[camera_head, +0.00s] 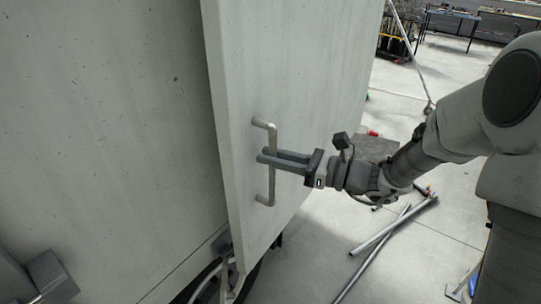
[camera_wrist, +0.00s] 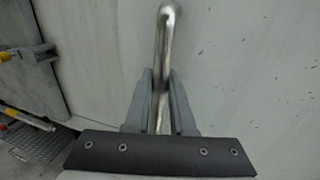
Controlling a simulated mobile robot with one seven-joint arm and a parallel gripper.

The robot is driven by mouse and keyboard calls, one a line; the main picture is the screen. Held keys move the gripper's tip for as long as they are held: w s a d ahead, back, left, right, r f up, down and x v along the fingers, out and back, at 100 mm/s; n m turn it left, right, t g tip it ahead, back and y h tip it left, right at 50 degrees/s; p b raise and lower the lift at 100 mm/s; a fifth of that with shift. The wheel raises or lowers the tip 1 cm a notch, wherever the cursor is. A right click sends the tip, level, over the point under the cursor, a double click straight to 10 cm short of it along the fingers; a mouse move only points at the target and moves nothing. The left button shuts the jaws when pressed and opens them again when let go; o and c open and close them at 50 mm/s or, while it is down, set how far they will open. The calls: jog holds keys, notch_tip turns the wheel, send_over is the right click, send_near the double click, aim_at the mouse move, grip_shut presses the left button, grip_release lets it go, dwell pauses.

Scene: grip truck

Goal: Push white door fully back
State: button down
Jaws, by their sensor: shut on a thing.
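The white door (camera_head: 300,80) stands swung out at an angle from the white truck side in the head view. Its metal bar handle (camera_head: 271,185) is mounted upright near the door's left edge. My gripper (camera_head: 265,157) is at the middle of the handle, with its fingers on either side of the bar and shut on it. In the wrist view the handle (camera_wrist: 167,40) runs down between the two grey fingers (camera_wrist: 160,100), and the white door (camera_wrist: 240,70) fills most of the background. The lower part of the handle is hidden by the gripper.
The white truck side (camera_head: 110,120) fills the left of the head view. Metal poles (camera_head: 385,240) lie on the concrete floor at the lower right. Open floor (camera_head: 400,105) shows right of the door.

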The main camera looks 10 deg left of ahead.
jog(key=s+d, duration=0.1)
jog(key=d, duration=0.6)
jog(key=shift+s+d, duration=0.25)
jog(key=shift+d, duration=0.05)
jog(key=c, duration=0.8)
grip_release()
jog(key=shift+o, duration=0.2)
jog(key=s+d+b, duration=0.1)
jog(key=s+d, duration=0.1)
jog(key=d, duration=1.5)
jog(key=shift+s, duration=0.25)
